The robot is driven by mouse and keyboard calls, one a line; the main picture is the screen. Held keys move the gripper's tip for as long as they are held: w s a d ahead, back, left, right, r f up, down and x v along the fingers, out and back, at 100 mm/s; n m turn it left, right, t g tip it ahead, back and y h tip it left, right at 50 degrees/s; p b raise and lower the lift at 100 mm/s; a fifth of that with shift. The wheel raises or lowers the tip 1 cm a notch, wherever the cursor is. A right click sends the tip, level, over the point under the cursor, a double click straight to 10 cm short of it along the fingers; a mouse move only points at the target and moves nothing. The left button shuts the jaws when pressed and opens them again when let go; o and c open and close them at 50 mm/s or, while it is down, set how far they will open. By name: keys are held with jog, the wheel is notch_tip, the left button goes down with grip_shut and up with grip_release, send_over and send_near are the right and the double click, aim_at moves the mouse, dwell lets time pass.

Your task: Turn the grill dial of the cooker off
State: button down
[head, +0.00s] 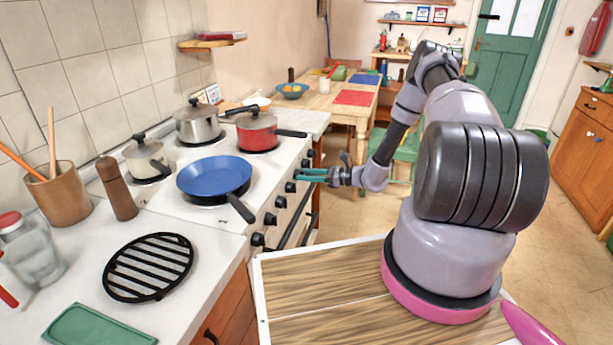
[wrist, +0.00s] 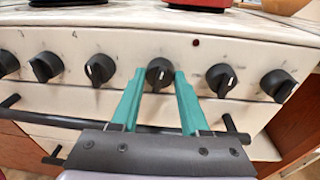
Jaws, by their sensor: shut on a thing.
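The white cooker (head: 225,215) has a row of several black dials along its front panel; they also show in the wrist view, some with pale pointer marks. My gripper (head: 302,175) is at this panel, its teal fingers pointing at it. In the wrist view my gripper (wrist: 160,76) has one finger on each side of a black dial (wrist: 160,68) near the middle of the row and is shut on it. In the head view the fingers hide this dial. I cannot read any label that tells which dial is the grill's.
A dark bar handle (wrist: 60,120) runs across the cooker front below the dials. Neighbouring dials (wrist: 100,68) (wrist: 220,78) stand close on both sides. A blue frying pan (head: 213,176) and several pots sit on the hob; the pan's handle reaches towards the front edge.

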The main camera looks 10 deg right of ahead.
jog(key=shift+s+n, duration=0.1)
jog(key=shift+n, duration=1.1)
jog(key=shift+c, duration=2)
grip_release()
jog(key=v, duration=1.1)
jog(key=shift+s, duration=0.15)
